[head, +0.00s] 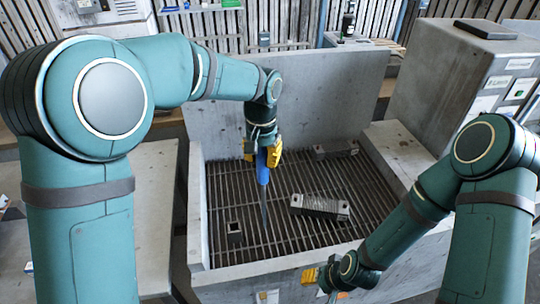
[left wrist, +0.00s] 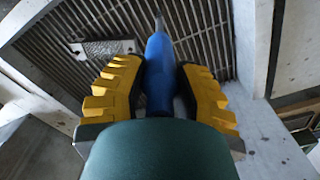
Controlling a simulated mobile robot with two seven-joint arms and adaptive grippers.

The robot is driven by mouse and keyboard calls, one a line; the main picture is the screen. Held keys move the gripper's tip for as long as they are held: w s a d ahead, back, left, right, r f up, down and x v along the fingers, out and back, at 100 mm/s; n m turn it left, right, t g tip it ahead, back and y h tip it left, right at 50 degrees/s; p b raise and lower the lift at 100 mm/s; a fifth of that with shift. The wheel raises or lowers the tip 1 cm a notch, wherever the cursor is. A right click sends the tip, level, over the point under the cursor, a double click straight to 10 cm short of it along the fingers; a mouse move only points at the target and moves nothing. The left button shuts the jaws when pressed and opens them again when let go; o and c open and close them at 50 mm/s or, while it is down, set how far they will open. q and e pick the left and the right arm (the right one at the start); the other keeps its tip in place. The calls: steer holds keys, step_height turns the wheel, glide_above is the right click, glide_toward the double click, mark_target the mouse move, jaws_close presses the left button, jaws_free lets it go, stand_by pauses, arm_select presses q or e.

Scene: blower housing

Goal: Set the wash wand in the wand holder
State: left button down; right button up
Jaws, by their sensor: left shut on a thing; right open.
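The wash wand (head: 262,170) has a blue handle and a thin dark tube pointing down into the grated basin. My left gripper (head: 262,154) is shut on the blue handle, with yellow fingers on both sides. The handle also shows between the yellow fingers in the left wrist view (left wrist: 160,75).
The walled grey basin (head: 200,235) has a slatted grate floor. A ribbed metal block (head: 320,207) lies on the grate right of the wand, and a darker block (head: 335,148) lies at the back. A grey cabinet (head: 450,85) stands at the right.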

arm_select(q)
steer(key=s+a+b, duration=0.1)
steer(key=s+a, duration=0.3)
steer(key=a, duration=0.4)
steer(key=shift+s+a, duration=0.25)
steer(key=shift+a, duration=0.15)
stand_by(0.3)
steer(key=shift+f, duration=0.1)
stand_by(0.5)
steer(key=shift+f+b, duration=1.7)
steer(key=shift+f, duration=0.75)
steer(key=shift+f+b, duration=0.85)
steer(key=shift+f, duration=0.7)
steer(key=shift+f+b, duration=0.7)
steer(key=shift+f, duration=0.4)
